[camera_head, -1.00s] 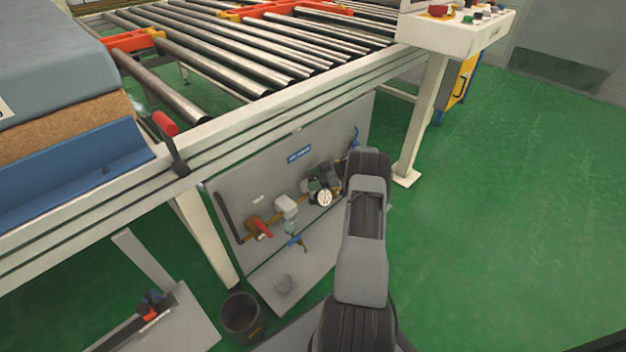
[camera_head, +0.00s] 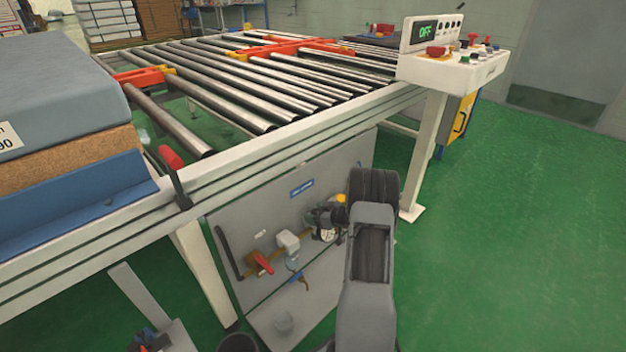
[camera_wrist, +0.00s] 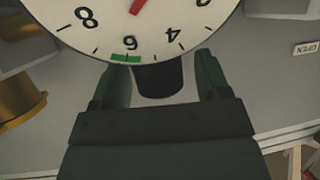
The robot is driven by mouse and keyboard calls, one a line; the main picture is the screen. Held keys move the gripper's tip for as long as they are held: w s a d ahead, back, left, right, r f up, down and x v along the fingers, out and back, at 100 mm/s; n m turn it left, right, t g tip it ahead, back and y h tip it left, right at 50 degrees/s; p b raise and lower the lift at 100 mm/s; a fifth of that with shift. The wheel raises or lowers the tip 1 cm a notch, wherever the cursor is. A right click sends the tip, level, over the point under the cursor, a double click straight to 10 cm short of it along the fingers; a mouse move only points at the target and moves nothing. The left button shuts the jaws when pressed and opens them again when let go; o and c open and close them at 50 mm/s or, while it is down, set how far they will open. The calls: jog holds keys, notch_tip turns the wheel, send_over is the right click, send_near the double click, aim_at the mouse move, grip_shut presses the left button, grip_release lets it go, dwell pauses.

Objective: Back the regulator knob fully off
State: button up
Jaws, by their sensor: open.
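The regulator (camera_head: 324,216) is a dark body on the grey panel under the conveyor, with a round white gauge (camera_head: 327,235) on its front. In the wrist view the gauge (camera_wrist: 150,30) fills the top, its numbers upside down, with a green mark near the 6 and part of a red needle. A short black cylinder, seemingly the regulator knob (camera_wrist: 158,80), shows below the dial between my fingers. My gripper (camera_wrist: 162,64) is open, one finger on each side of it; gaps show and contact cannot be told.
A red-handled valve (camera_head: 263,263), a pale filter unit (camera_head: 288,243) and a blue-handled drain (camera_head: 298,279) sit left of the regulator on the panel. The conveyor's side rail (camera_head: 290,142) runs above. A white leg (camera_head: 425,160) stands right of the panel. Green floor beyond is clear.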

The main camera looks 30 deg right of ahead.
jog(key=m+h+b, duration=0.1)
jog(key=h+b, duration=0.1)
jog(key=m+t+h+b, duration=0.1)
jog(key=m+h+b, duration=0.1)
jog(key=b, duration=0.1)
jog(key=shift+f+m, duration=0.3)
jog(key=shift+f, duration=0.05)
jog(key=w+r+p+v, duration=0.15)
jog(key=p+v, duration=0.55)
jog(key=v, duration=0.8)
jog(key=a+r+g+h+p, duration=0.1)
jog(key=a+r+g+p, duration=0.1)
jog(key=r, duration=0.5)
jog(key=a+r+g+h+p, duration=0.1)
jog(key=a+r+g+p, duration=0.1)
jog(key=a+r+p, duration=0.2)
jog(key=a+r+m+g+h+p, duration=0.1)
jog(key=a+r+p, duration=0.3)
jog(key=r, duration=0.7)
jog(key=shift+r+g+h+p, duration=0.3)
jog(key=shift+g+h+p, duration=0.15)
jog(key=shift+p, duration=0.85)
jog(key=shift+w, duration=0.15)
